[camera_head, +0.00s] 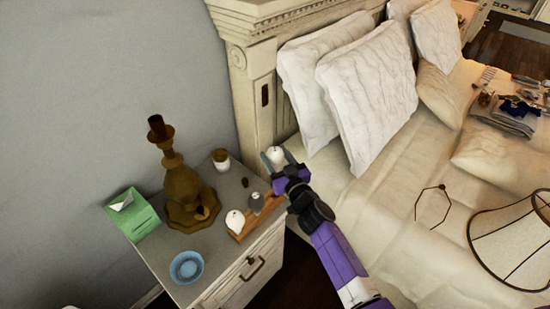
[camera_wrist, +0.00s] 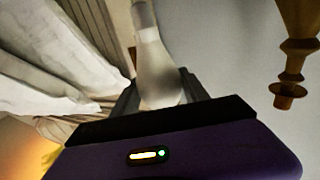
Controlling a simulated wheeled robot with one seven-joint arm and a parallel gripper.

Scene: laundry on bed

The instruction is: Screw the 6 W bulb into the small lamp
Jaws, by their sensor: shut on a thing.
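My gripper (camera_head: 279,163) is shut on a white bulb (camera_head: 275,154), held over the gap between the nightstand and the bed. In the wrist view the bulb (camera_wrist: 160,78) sits between the two fingers, its narrow end pointing away from my gripper (camera_wrist: 160,92). Any wattage marking cannot be read. The small lamp (camera_head: 182,184) is a brown turned base without a shade, upright on the nightstand. Its dark socket (camera_head: 156,123) is at the top, left of and apart from the held bulb. Part of the lamp (camera_wrist: 297,48) shows at the right of the wrist view.
On the nightstand (camera_head: 160,262), a wooden holder (camera_head: 247,229) carries another white bulb (camera_head: 235,221) and a grey one (camera_head: 256,202). A green box (camera_head: 133,214), blue bowl (camera_head: 187,267) and jar (camera_head: 221,159) stand around the lamp. A lampshade (camera_head: 515,243) and wire harp (camera_head: 432,205) lie on the bed.

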